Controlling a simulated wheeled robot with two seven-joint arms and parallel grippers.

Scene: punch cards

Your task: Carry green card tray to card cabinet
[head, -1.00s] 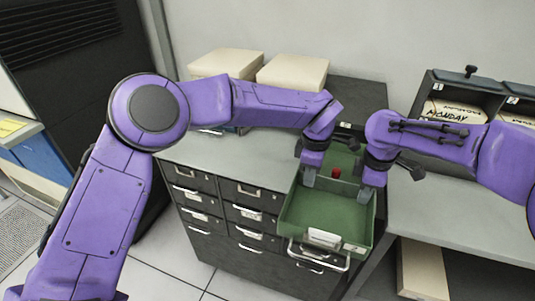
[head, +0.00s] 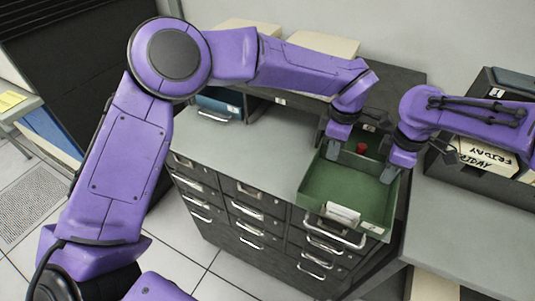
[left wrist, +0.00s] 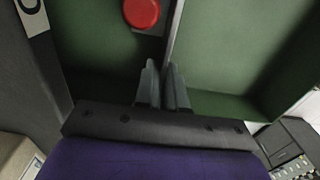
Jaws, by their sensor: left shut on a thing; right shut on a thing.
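The green card tray (head: 345,190) is an open box with a divider, a red knob (head: 361,149) at its back, and a label and wire handle in front. It is over the right front part of the dark card cabinet (head: 235,208); I cannot tell whether it touches the top. My left gripper (head: 333,150) is shut on the tray at its back left. My right gripper (head: 388,172) is shut on its right wall.
The grey cabinet top (head: 255,140) left of the tray is clear. Pale boxes (head: 325,43) and a blue drawer (head: 217,103) stand at the back. A black rack with Friday cards (head: 484,155) sits on a grey table (head: 465,220) to the right.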

